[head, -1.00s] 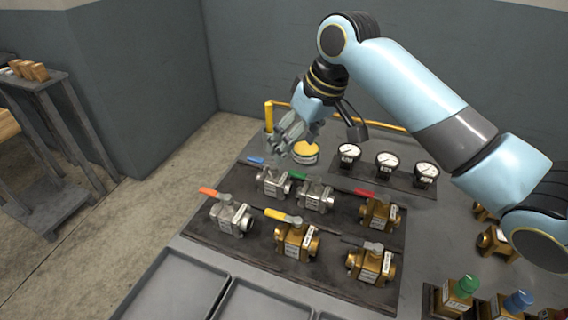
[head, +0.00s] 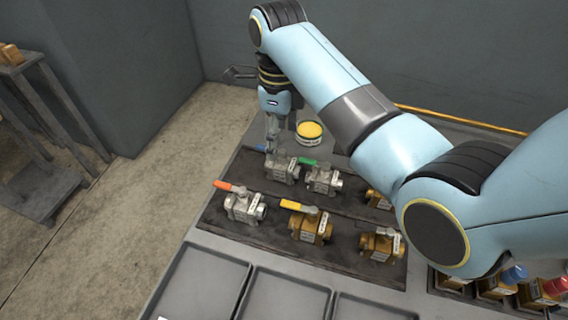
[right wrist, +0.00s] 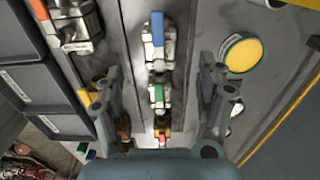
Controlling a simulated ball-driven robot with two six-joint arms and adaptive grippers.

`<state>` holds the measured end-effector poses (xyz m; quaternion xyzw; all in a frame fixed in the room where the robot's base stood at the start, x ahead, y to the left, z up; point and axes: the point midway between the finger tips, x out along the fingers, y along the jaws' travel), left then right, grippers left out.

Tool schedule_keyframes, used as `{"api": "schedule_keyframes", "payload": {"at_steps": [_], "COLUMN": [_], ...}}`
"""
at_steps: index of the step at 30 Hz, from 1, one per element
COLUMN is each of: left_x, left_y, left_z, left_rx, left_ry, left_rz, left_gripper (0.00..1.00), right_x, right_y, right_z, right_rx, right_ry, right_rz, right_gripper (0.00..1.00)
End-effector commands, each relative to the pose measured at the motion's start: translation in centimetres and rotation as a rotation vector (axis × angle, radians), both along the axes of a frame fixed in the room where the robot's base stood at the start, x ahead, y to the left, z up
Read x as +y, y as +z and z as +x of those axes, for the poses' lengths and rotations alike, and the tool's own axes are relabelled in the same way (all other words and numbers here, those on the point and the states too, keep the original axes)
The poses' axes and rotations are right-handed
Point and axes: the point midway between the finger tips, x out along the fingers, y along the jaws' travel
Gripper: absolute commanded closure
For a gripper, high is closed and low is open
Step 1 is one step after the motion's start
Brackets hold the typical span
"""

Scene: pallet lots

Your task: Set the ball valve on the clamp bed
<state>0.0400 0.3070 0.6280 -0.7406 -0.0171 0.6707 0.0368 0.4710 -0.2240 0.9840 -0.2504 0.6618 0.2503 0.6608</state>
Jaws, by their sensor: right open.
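Several ball valves stand on a dark pallet. A silver valve with a blue handle (head: 282,170) is at the back left; it also shows in the right wrist view (right wrist: 158,52). Beside it is a silver valve with a green handle (head: 323,180). In front are a silver valve with an orange-red handle (head: 243,206), a brass one with a yellow handle (head: 311,226) and a brass one with a grey handle (head: 381,244). My right gripper (right wrist: 160,100) is open, pointing down just above the blue-handled valve. I cannot identify the clamp bed. My left gripper is out of view.
A yellow-topped tin (head: 309,133) stands behind the valves, close to my right gripper. Empty grey trays (head: 204,285) line the front edge. My right arm hides part of the pallet and the gauges behind. Small coloured-cap items (head: 515,275) stand at right.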

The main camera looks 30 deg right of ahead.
Motion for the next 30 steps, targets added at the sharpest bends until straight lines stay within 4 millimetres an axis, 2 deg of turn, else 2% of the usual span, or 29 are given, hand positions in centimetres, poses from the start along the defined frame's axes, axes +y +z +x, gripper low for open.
{"api": "schedule_keyframes", "payload": {"at_steps": [3,11,18,21,27,28,30], "left_x": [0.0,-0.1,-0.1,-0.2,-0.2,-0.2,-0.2], "left_y": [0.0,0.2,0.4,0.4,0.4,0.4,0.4], "left_z": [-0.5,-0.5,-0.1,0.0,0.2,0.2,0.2], "left_rx": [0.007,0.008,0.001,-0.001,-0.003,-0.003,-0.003], "left_ry": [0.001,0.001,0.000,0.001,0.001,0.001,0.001], "left_rz": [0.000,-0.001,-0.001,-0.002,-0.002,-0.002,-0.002], "left_gripper": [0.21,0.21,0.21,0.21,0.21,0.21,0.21], "right_x": [-0.1,-0.2,-0.4,-0.4,-0.4,-0.4,-0.4], "right_y": [-2.2,-4.6,-8.2,-8.9,-8.9,-8.9,-8.9], "right_z": [-0.1,-0.3,-0.5,-0.5,-0.5,-0.5,-0.5], "right_rx": [0.004,0.002,0.001,-0.001,-0.002,-0.002,-0.002], "right_ry": [0.002,0.003,0.004,0.004,0.004,0.004,0.004], "right_rz": [0.000,-0.001,0.001,0.001,0.001,0.001,0.001], "right_gripper": [0.27,0.27,0.27,0.27,0.27,0.28,0.37]}}
